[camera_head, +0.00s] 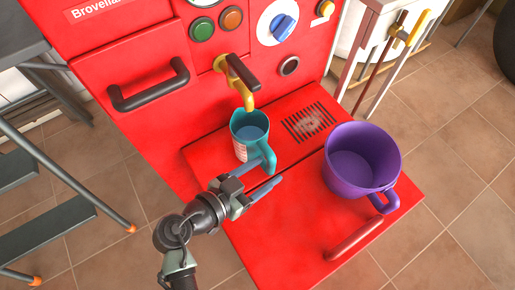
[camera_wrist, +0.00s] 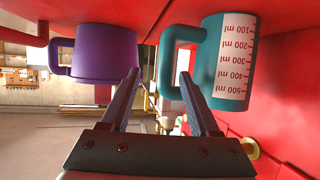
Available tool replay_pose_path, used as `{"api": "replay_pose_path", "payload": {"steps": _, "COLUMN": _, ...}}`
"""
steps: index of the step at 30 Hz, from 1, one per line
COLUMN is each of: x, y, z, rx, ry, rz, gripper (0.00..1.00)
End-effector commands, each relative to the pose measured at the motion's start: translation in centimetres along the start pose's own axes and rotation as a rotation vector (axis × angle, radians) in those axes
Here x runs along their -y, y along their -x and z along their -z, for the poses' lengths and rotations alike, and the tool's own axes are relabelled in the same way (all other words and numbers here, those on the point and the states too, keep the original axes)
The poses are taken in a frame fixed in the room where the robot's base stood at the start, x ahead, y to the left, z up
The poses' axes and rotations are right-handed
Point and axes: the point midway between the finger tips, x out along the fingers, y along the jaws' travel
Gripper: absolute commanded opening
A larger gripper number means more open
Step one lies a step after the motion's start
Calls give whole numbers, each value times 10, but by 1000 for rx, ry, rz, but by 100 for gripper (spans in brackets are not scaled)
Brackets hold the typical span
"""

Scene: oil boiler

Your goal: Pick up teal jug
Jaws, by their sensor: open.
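The teal jug (camera_head: 240,122) stands upright on the red shelf below the yellow tap. In the wrist view, which is upside down, the jug (camera_wrist: 218,62) shows a white scale with red millilitre marks. Its handle (camera_wrist: 165,62) appears between my fingertips there. My gripper (camera_head: 270,173) is open and reaches in from the lower left, close to the handle. In the wrist view my gripper (camera_wrist: 159,76) has nothing clamped between its fingers. I cannot tell whether a finger touches the handle.
A larger purple jug (camera_head: 358,183) stands on the red shelf to the right. The yellow tap (camera_head: 247,97) with its dark lever hangs just above the teal jug. A black vent grille (camera_head: 309,123) lies between the jugs. Grey steps (camera_head: 50,225) stand at left.

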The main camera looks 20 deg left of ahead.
Motion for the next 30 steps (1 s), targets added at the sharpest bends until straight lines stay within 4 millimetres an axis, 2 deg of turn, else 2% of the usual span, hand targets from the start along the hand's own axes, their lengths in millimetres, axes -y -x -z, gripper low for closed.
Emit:
{"api": "replay_pose_path", "payload": {"steps": 1, "x": 0, "y": -9, "z": -2, "rx": 0, "ry": -1, "rz": -2, "gripper": 62}}
{"api": "replay_pose_path", "payload": {"steps": 8, "x": 1, "y": -26, "z": -2, "rx": 1, "ry": 0, "rz": 0, "gripper": 62}}
{"api": "replay_pose_path", "payload": {"steps": 18, "x": 7, "y": -71, "z": -6, "rx": 0, "ry": -1, "rz": 1, "gripper": 62}}
{"api": "replay_pose_path", "payload": {"steps": 26, "x": 7, "y": -74, "z": -4, "rx": 2, "ry": 1, "rz": 1, "gripper": 62}}
{"api": "replay_pose_path", "payload": {"steps": 27, "x": 7, "y": -74, "z": -4, "rx": 2, "ry": 1, "rz": 1, "gripper": 60}}
{"api": "replay_pose_path", "payload": {"steps": 30, "x": 7, "y": -74, "z": -4, "rx": 2, "ry": 1, "rz": 1, "gripper": 42}}
